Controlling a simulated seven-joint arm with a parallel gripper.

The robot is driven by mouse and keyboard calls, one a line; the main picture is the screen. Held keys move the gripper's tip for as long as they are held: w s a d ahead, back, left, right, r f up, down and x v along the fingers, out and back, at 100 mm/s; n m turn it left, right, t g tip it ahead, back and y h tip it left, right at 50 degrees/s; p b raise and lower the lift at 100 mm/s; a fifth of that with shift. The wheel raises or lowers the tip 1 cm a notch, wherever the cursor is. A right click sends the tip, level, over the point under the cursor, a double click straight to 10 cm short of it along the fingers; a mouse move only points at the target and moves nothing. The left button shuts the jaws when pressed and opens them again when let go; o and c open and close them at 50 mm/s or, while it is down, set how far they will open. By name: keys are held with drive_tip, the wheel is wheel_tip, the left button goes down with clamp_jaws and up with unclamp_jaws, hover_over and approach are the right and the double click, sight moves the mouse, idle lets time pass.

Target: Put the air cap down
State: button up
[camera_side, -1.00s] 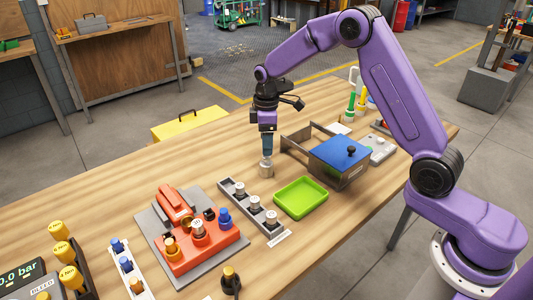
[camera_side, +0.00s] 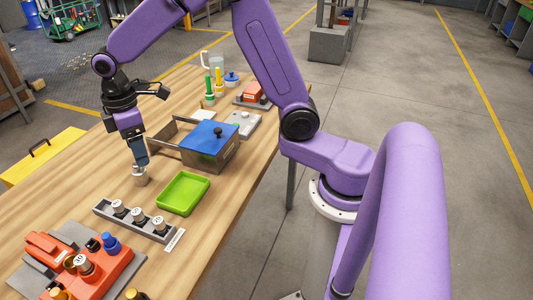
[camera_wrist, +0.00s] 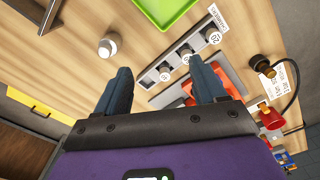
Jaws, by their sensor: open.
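A small grey-silver cylinder, apparently the air cap (camera_side: 140,178), stands upright on the bare wooden table. In the wrist view the air cap (camera_wrist: 107,47) shows its pale round top near the left fingertip. My gripper (camera_side: 139,163) points down at the cap in the side view, its fingertips close to the cap's top. In the wrist view my gripper (camera_wrist: 162,66) has its two fingers well apart with nothing held between them. Whether a fingertip touches the cap cannot be told.
A grey rack (camera_side: 101,208) with labelled caps stands in front of the gripper. A green tray (camera_side: 183,192) is right of it. A metal box with a blue lid (camera_side: 208,138) stands behind. An orange fixture (camera_side: 98,266) is at front left. Bare wood lies left of the cap.

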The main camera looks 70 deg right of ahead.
drive_tip(key=s+d, duration=0.3)
drive_tip(key=s, duration=1.2)
drive_tip(key=s+d+r+n, duration=0.1)
drive_tip(key=s+d, duration=0.2)
drive_tip(key=s, duration=1.1)
drive_tip(key=shift+s+r, duration=0.3)
drive_tip(key=shift+s, duration=0.05)
